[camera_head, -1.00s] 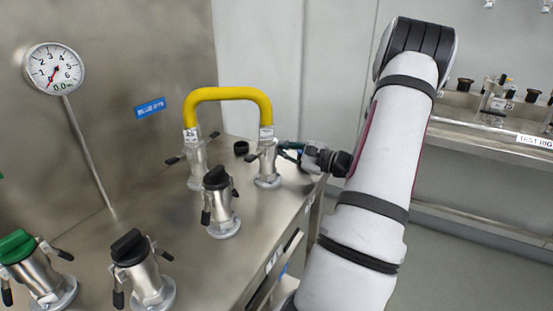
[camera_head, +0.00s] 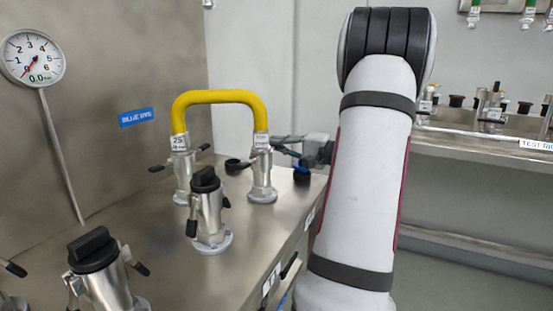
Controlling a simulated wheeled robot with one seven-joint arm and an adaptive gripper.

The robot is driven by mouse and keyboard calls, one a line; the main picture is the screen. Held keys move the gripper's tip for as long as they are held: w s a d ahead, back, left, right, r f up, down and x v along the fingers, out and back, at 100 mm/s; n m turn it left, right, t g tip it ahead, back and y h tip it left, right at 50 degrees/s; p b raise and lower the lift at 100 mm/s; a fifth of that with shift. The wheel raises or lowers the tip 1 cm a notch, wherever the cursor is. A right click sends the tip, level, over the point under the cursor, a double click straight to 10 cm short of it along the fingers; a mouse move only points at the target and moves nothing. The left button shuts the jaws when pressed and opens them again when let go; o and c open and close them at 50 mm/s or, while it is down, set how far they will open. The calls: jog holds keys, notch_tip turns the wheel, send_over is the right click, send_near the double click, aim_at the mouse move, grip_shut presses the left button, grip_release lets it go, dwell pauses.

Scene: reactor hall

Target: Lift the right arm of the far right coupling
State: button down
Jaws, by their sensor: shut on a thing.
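The far right coupling (camera_head: 262,178) is a silver upright fitting on a round flange, at the right end of the yellow hose (camera_head: 222,97). A white tag hangs at its top. My gripper (camera_head: 287,145) reaches in from the right, beside the coupling's upper part, and is shut on its right arm. The gripper's fingers largely hide that arm, so its exact angle is hard to tell. The coupling's left arm is not clearly seen. The hose's other end sits on a second coupling (camera_head: 182,172), whose two arms stick out sideways.
A black-capped coupling (camera_head: 209,212) stands in front, another (camera_head: 100,270) nearer at left. A dark open cap (camera_head: 235,166) lies behind, and a dark blue piece (camera_head: 302,174) is below my gripper. A gauge (camera_head: 33,58) is at left. A bench (camera_head: 480,150) stands at right.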

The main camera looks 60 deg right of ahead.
jog(key=shift+r+n+b, duration=0.1)
jog(key=shift+n+b, duration=0.3)
jog(key=shift+b, duration=0.05)
jog(key=c, duration=2)
grip_release()
jog(key=shift+r, duration=0.1)
jog(key=s, duration=1.2)
jog(key=shift+d, duration=0.4)
